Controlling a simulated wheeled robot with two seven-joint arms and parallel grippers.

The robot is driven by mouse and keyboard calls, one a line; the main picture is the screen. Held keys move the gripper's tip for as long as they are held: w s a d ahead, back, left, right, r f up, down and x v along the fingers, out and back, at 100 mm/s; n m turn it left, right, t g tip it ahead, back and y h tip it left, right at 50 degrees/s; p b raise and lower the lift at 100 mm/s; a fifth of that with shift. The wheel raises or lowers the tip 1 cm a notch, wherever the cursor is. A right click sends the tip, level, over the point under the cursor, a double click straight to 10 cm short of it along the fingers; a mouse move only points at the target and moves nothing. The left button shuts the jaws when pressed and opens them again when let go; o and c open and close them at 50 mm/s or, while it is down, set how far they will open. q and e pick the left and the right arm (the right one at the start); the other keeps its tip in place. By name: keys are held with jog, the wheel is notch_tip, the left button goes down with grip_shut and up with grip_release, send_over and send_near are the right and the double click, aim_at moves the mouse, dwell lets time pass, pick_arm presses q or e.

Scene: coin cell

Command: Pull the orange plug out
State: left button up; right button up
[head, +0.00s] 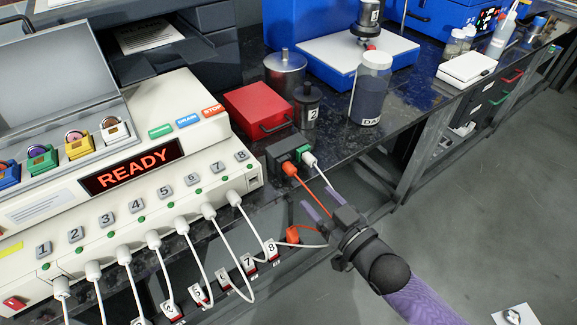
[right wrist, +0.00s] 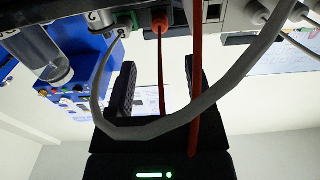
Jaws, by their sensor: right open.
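The orange plug (head: 290,169) sits in the front of a small dark box (head: 283,151), with an orange cable running from it toward my right gripper. My right gripper (head: 319,201) is open, a little below and in front of the plug, apart from it. In the right wrist view the orange plug (right wrist: 159,22) is up ahead, between the lines of the open fingers (right wrist: 160,65). Its cable hangs down between them. My left gripper is not in view.
A white plug (head: 308,158) sits right beside the orange one. A white cable (right wrist: 185,115) loops across the right wrist view before the fingers. Another orange connector (head: 293,234) lies lower left. The white console (head: 130,215) with several white plugs stands left. Open floor lies right.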

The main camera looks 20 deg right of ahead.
aim_at(294, 174)
jog(key=b+x, duration=0.3)
jog(key=x, duration=0.4)
jog(key=shift+w+f, duration=0.15)
jog(key=shift+w, duration=0.05)
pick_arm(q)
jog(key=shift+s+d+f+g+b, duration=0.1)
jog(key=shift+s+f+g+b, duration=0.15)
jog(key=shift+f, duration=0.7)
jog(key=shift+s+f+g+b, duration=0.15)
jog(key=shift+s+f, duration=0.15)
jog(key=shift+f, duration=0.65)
pick_arm(e)
jog(key=shift+x, duration=0.8)
pick_arm(q)
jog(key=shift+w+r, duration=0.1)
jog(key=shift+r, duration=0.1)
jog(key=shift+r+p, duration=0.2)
jog(key=shift+p, duration=0.2)
pick_arm(e)
jog(key=shift+a, duration=0.1)
grip_shut()
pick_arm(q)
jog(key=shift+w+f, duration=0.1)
